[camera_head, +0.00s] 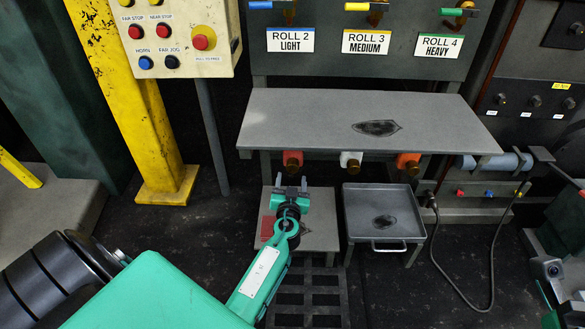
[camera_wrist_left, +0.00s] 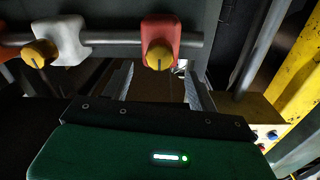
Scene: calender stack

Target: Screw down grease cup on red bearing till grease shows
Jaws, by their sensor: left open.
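The red bearing (camera_head: 292,157) sits under the front edge of the grey shelf, left of a white bearing (camera_head: 350,158) and an orange bearing (camera_head: 408,159). In the left wrist view the red bearing (camera_wrist_left: 161,28) carries a brass-yellow grease cup (camera_wrist_left: 158,56) with a dark line on its face. My left gripper (camera_head: 291,186) is open and empty, just below the red bearing in the head view. In the left wrist view its fingers (camera_wrist_left: 158,78) point toward the cup, which lies between their lines; contact is not visible. No grease can be made out.
The grey shelf (camera_head: 300,115) overhangs the bearings. A low stand (camera_head: 322,233) is below the gripper, and a grey tray with a handle (camera_head: 370,205) is to its right. A yellow post (camera_head: 130,110) and control box (camera_head: 190,25) are at left. A cable (camera_head: 440,270) hangs at right.

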